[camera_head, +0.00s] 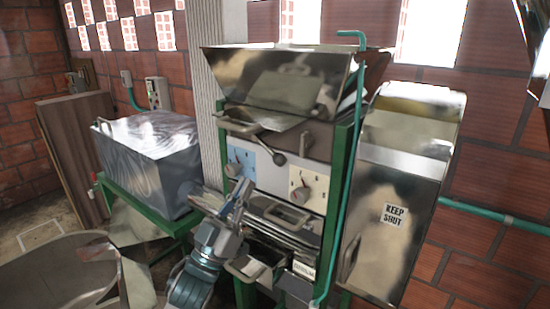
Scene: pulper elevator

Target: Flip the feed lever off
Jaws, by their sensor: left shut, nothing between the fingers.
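The pulper (315,140) stands in the middle in a green frame, with a metal hopper on top. A thin lever with a dark round knob (279,159) sticks out below the hopper, slanting down to the right; I take it for the feed lever, though no label on it is readable. My left gripper (240,193) is shut and empty. In the picture it is below and left of the knob, in front of the machine's lower left face, apart from the lever. My right gripper is not in view.
A blue dial plate (241,157) and a cream dial plate (309,180) flank the front below the lever. A metal door (391,245) marked "KEEP SHUT" stands at right. A grey box (155,165) rests on a green stand at left. A large basin (60,275) is at lower left.

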